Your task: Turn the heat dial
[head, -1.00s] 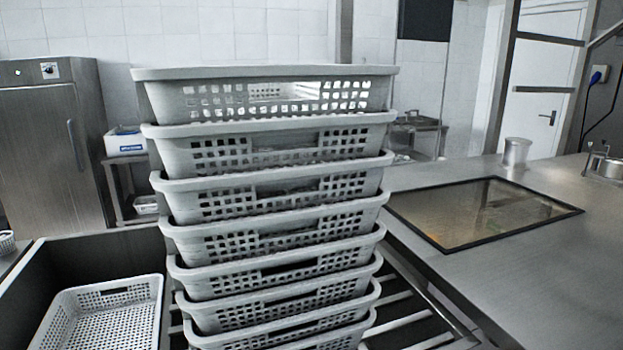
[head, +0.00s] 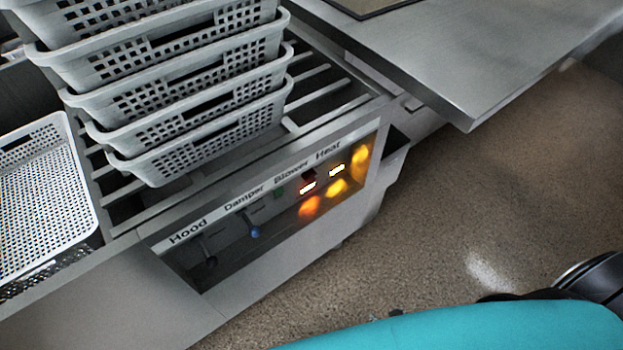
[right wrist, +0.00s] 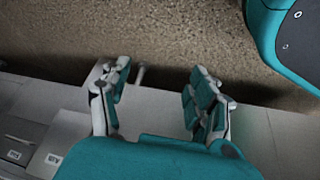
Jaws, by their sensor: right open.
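A dark control panel (head: 270,215) on the front of the metal unit carries the labels Hood, Damper, Blower and Heat. The Heat section (head: 337,169) is at its right end, with a small lit display and glowing yellow-orange round spots below and beside it. I cannot tell clearly which spot is the heat dial. In the right wrist view my right gripper (right wrist: 160,82) is open and empty, its fingers apart above the floor and a grey edge. In the head view only a teal arm part of mine shows at the bottom right. My left gripper is not in view.
Stacked grey perforated baskets (head: 190,140) stand on a slatted metal rack above the panel. A white perforated basket (head: 72,150) is at the left. A steel counter (head: 450,60) juts out at the upper right. Speckled floor (head: 520,190) in front of the panel is clear.

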